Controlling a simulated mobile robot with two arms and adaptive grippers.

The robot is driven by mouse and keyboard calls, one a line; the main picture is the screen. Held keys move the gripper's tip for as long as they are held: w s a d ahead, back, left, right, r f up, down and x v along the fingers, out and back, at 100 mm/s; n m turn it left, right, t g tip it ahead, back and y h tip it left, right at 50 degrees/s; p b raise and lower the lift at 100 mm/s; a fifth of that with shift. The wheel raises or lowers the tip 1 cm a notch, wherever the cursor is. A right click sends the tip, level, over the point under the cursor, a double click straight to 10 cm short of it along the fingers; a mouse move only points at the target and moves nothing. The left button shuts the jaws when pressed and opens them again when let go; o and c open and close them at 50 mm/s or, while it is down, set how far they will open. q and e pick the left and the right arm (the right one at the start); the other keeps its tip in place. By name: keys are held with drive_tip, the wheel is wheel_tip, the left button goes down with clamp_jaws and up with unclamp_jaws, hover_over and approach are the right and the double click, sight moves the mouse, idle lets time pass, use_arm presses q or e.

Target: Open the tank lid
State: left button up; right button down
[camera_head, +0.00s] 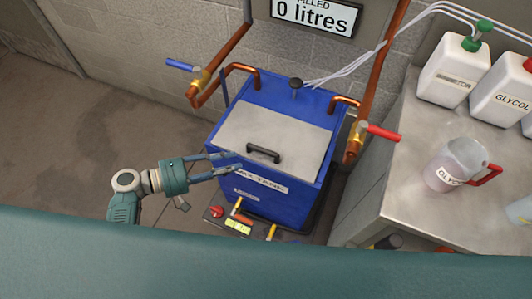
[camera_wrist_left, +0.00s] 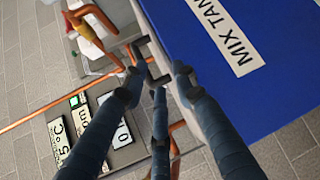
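The blue mix tank (camera_head: 282,195) stands on the floor against the wall. Its grey lid (camera_head: 275,130) lies flat and closed, with a black handle (camera_head: 263,152) near its front edge. My left gripper (camera_head: 236,162) is at the tank's front left, just left of the handle, with its fingers spread and nothing held. In the left wrist view, the tank's blue front (camera_wrist_left: 285,85) with its label is at the right. A dark bracket, apparently the handle (camera_wrist_left: 150,56), shows just beyond the fingertips; contact is not clear. My right gripper is not in view.
Copper pipes with a blue-levered valve (camera_head: 199,78) and a red-levered valve (camera_head: 360,131) flank the tank. A counter (camera_head: 410,200) at the right bears white jugs (camera_head: 452,72) and a pitcher (camera_head: 455,165). Small instruments (camera_head: 238,226) sit low in front. Floor at left is clear.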

sight(261, 151)
use_arm(q)
drive_tip(key=shift+m+h, duration=0.3)
drive_tip(key=shift+h, duration=0.2)
drive_tip(key=w+d, duration=0.1)
drive_tip(key=d, duration=0.2)
drive_tip(key=w+d+r+b, duration=0.1)
drive_tip(key=w+d, duration=0.1)
drive_tip(key=d, duration=0.1)
drive_tip(key=w+d, duration=0.2)
drive_tip(key=d, duration=0.1)
drive_tip(key=shift+d+r, duration=0.35)
drive_tip(key=shift+s, duration=0.1)
clamp_jaws()
